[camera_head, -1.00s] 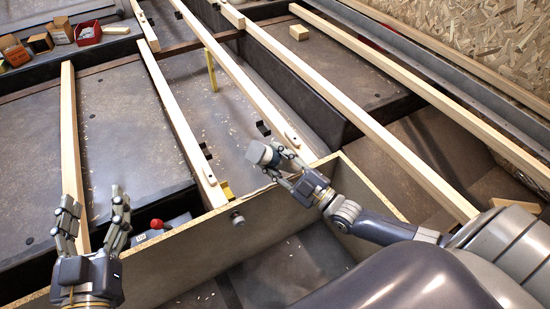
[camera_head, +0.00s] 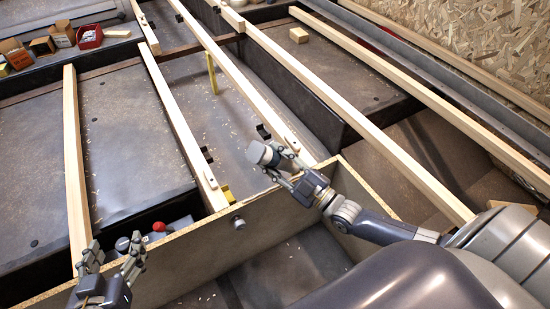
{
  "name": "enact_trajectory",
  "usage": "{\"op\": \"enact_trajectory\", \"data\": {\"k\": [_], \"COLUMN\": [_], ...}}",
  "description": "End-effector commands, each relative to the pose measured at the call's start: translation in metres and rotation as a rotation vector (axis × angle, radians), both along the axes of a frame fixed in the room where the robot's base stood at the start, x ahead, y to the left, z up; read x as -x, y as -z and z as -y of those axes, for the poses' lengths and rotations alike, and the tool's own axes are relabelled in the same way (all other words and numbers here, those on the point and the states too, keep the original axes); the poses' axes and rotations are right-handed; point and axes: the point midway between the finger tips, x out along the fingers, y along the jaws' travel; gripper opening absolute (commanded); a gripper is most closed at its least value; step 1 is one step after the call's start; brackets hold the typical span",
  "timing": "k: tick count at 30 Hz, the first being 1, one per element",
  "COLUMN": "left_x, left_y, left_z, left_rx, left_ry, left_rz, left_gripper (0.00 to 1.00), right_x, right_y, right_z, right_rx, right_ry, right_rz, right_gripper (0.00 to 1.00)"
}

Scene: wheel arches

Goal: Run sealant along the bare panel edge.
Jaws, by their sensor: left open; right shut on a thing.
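My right gripper (camera_head: 285,163) is shut on a dark cylinder with a pale band (camera_head: 262,153), which could be the sealant holder; its tip is not clear. It is above and beyond the far end of an upright panel (camera_head: 205,255). The panel's pale, raw top edge (camera_head: 180,233) runs from the lower left up to the right. I see no clear sealant bead on it. My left gripper (camera_head: 112,262) is open and empty, low at the left, near the panel's left end.
Long pale timber battens (camera_head: 78,180) cross dark floor panels. A small wood block (camera_head: 299,35) lies at the back. A red bin (camera_head: 89,38) and cardboard boxes (camera_head: 62,34) stand back left. A red knob (camera_head: 159,226) and a round grey fitting (camera_head: 238,223) are near the panel.

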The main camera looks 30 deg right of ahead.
Motion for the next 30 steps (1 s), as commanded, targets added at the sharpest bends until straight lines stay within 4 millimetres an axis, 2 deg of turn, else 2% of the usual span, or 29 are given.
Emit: {"op": "enact_trajectory", "data": {"k": [17, 30], "left_x": [0.035, 0.070], "left_y": [0.041, 0.066], "left_z": [-0.016, -0.028], "left_rx": [-0.060, -0.102], "left_ry": [-0.019, -0.033], "left_rz": [-0.256, -0.452], "left_gripper": [0.62, 0.62], "right_x": [0.000, 0.000], "right_y": [-0.013, -0.021], "right_z": [0.000, 0.000], "right_rx": [-0.001, -0.002], "right_ry": [0.001, 0.001], "right_rz": [0.003, 0.003], "right_gripper": [0.16, 0.16]}}
